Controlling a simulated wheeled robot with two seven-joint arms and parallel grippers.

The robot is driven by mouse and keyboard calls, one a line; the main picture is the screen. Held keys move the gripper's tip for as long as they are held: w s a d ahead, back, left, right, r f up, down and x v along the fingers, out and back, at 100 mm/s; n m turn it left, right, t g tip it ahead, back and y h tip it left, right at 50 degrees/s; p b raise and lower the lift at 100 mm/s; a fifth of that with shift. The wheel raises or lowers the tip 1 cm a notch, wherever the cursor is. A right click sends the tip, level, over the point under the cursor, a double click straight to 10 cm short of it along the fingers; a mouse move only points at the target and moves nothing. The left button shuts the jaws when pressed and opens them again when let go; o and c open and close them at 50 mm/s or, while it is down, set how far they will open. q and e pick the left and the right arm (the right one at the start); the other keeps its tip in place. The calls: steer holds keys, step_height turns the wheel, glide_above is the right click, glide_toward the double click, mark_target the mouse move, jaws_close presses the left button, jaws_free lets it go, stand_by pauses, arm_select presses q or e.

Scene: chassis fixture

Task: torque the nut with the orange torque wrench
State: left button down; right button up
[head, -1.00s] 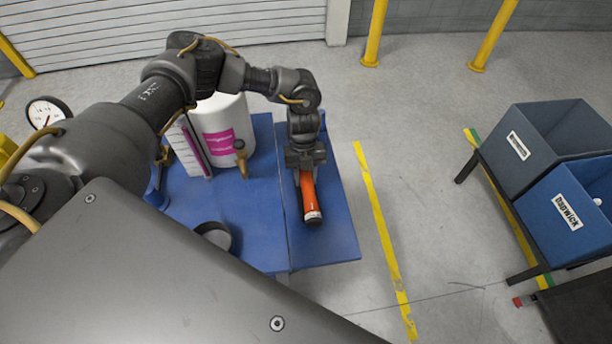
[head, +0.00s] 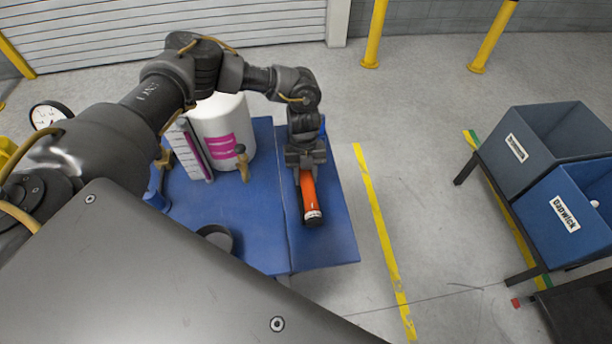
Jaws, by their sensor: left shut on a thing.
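The orange torque wrench (head: 309,196) lies along the right part of the blue table (head: 335,248), its dark end with a pale band toward me. My left gripper (head: 306,166) comes down from above and is shut on the wrench near its far part. The gripper hides the far end of the wrench. I cannot tell whether the wrench touches the table. No nut can be made out in this view. My right gripper is not in view.
A white drum with a magenta label (head: 221,130), a brass valve (head: 242,163) and a dark round cup (head: 216,238) stand left of the wrench. Grey (head: 530,150) and blue (head: 560,215) bins stand on a rack at right. Floor between is clear.

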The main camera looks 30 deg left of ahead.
mark_target(306, 173)
arm_select(q)
steer(key=shift+s+d+p+v, duration=0.15)
steer(key=shift+p+v, duration=0.35)
steer(key=shift+v, duration=0.25)
steer(key=shift+s+d+p+v, duration=0.15)
steer(key=shift+p+v, duration=0.3)
steer(key=shift+v, duration=0.25)
steer(key=shift+s+v, duration=0.2)
steer(key=shift+v, duration=0.85)
steer(key=shift+r, duration=0.1)
steer(key=shift+d, duration=0.1)
